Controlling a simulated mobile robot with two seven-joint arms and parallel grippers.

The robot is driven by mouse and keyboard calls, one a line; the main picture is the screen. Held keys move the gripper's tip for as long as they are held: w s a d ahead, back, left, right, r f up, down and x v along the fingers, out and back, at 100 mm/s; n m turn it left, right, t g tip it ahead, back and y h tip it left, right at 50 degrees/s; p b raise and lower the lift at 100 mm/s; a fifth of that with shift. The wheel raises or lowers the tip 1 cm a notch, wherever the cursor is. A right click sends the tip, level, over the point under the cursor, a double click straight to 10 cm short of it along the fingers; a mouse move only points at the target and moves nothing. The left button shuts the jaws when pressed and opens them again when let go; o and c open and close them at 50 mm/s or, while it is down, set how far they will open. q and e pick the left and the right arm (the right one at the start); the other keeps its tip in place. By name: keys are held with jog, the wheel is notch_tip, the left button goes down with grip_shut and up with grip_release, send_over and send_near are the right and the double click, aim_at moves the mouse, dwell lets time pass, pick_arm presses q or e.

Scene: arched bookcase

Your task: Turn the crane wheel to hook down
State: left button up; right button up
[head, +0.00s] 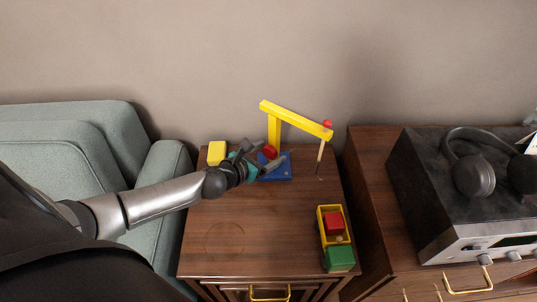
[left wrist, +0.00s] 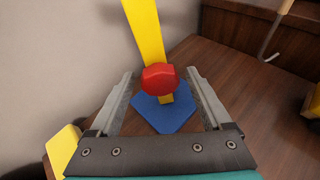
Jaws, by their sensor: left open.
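The toy crane stands at the back of the wooden cabinet top, with a yellow post and arm (head: 297,120) on a blue base (head: 283,174). Its red wheel (head: 270,152) is on the post, and in the left wrist view the wheel (left wrist: 160,78) sits between the fingers, apart from both. My left gripper (head: 268,160) is open at the wheel, and it shows in the left wrist view (left wrist: 160,90) with its fingers either side. The hook (head: 319,174) hangs from the arm's right end, above the cabinet top. My right gripper is not in view.
A toy truck with a yellow bed (head: 323,220), a red block (head: 335,222) and a green cab (head: 340,258) stands at the right front. A yellow block (head: 217,153) is at the back left. The front left of the wooden top (head: 220,240) is clear.

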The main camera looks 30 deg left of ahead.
pick_arm(q)
jog(key=shift+w, duration=0.1)
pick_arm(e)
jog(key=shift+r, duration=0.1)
pick_arm(q)
grip_shut()
jog(key=shift+d+r+m+p, duration=0.15)
jog(key=shift+m+p, duration=0.15)
jog(key=shift+p, duration=0.9)
jog(key=shift+f, duration=0.2)
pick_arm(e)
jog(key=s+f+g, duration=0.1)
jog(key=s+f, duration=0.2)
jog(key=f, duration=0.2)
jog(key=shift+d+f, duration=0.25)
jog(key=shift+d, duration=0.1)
pick_arm(q)
grip_release()
jog(key=shift+y, duration=0.3)
jog(key=shift+r+p, duration=0.1)
jog(key=shift+p, duration=0.2)
